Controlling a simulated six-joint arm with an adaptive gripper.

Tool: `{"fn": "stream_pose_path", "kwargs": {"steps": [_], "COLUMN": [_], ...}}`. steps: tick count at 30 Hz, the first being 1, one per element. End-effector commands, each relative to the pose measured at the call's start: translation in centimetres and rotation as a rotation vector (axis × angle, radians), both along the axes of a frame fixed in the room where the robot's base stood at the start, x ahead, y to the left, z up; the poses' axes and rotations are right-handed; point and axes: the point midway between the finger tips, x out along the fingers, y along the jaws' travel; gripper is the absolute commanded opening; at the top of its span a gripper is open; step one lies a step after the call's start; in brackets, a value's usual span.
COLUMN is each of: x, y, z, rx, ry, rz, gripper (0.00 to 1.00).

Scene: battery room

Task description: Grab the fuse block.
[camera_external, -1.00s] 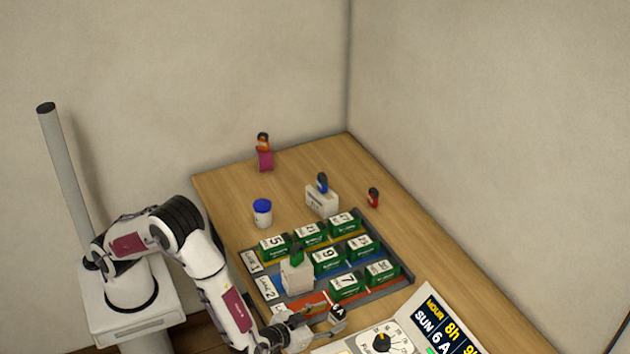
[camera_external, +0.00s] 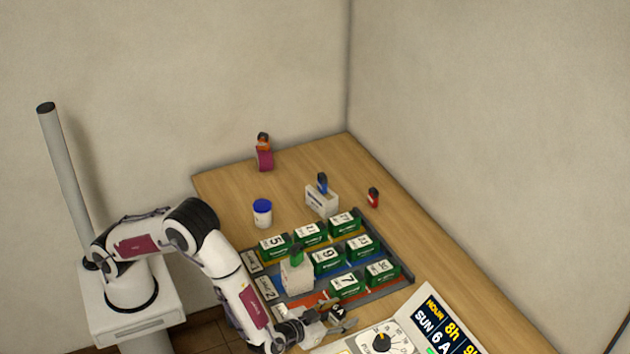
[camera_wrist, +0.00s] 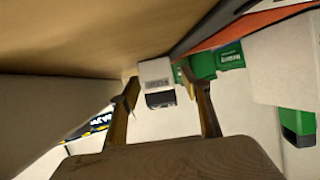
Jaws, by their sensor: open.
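A small block with a white label and a dark end, which I take to be the fuse block (camera_wrist: 157,76), lies ahead between my fingers in the wrist view. In the external view the dark block (camera_external: 337,311) stands at the near edge of the battery rack, partly hidden by my fingers. My gripper (camera_external: 344,318) is open, with its fingers at either side of this block. In the wrist view my gripper (camera_wrist: 157,84) shows a finger left and right of the block; contact cannot be told.
The rack (camera_external: 399,285) holds several green batteries. A white block with a green top (camera_external: 296,275) stands among them. A white holder with a blue piece (camera_external: 321,200), a blue-lidded jar (camera_external: 262,214) and a small red piece (camera_external: 373,198) stand behind. A timer panel (camera_external: 392,337) is at front right.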

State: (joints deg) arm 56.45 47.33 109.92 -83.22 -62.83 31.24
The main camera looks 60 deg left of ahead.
Motion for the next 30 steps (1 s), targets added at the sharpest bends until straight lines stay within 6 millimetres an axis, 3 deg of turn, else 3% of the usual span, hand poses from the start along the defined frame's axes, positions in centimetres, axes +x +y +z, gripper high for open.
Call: {"fn": "stream_pose_path", "kwargs": {"steps": [2, 7, 20, 30], "x": [0.0, 0.0, 0.0, 0.0], "y": [0.0, 0.0, 0.0, 0.0], "z": [0.0, 0.0, 0.2, 2.7], "rx": [0.000, 0.000, -0.001, -0.002], "ry": [0.000, 0.000, -0.001, -0.002], "rz": [0.000, 0.000, 0.000, 0.001], "gripper": [0.47, 0.04, 0.03, 0.03]}}
